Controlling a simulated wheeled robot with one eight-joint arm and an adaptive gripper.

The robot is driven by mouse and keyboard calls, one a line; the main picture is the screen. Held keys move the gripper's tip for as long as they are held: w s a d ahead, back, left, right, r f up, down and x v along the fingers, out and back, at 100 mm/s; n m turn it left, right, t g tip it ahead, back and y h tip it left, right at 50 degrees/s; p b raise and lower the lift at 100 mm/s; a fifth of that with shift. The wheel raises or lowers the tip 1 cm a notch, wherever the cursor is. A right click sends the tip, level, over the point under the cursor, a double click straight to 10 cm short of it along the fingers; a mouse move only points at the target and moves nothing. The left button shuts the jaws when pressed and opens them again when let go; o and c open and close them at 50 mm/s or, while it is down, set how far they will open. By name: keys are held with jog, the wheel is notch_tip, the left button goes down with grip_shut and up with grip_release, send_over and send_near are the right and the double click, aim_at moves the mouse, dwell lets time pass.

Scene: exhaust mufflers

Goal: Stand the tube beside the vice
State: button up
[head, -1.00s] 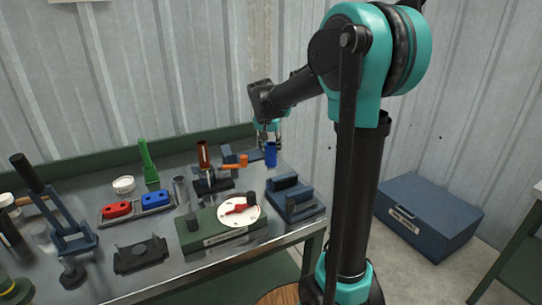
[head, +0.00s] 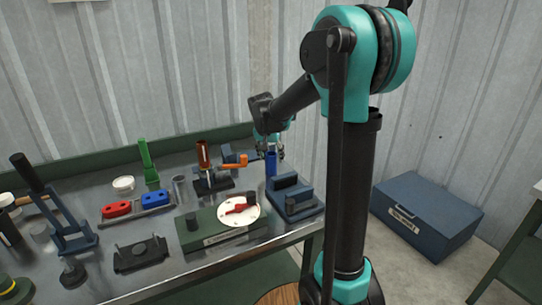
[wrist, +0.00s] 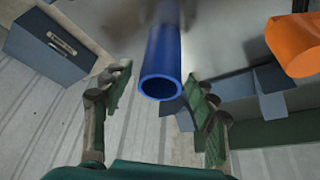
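The blue tube (head: 271,164) stands upright near the back right corner of the bench, just behind the low blue vice-like block (head: 298,205). In the wrist view the tube (wrist: 162,62) shows its open end towards the camera. My gripper (head: 270,143) is over the tube from above. In the wrist view my gripper (wrist: 160,88) is open, with one green-padded finger on each side of the tube and a gap on both sides. The tube's foot is hard to make out, so its contact with the bench is not clear.
An orange-ended handle (head: 240,160) and a blue-grey block (head: 229,154) lie left of the tube. A rust-red tube (head: 203,153) stands in a black holder. A green fixture with a white dial (head: 238,212) is in front. A blue chest (head: 425,215) stands on the floor.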

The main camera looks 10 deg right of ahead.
jog(key=shift+r, duration=0.15)
jog(key=v, duration=1.2)
dwell(1.0)
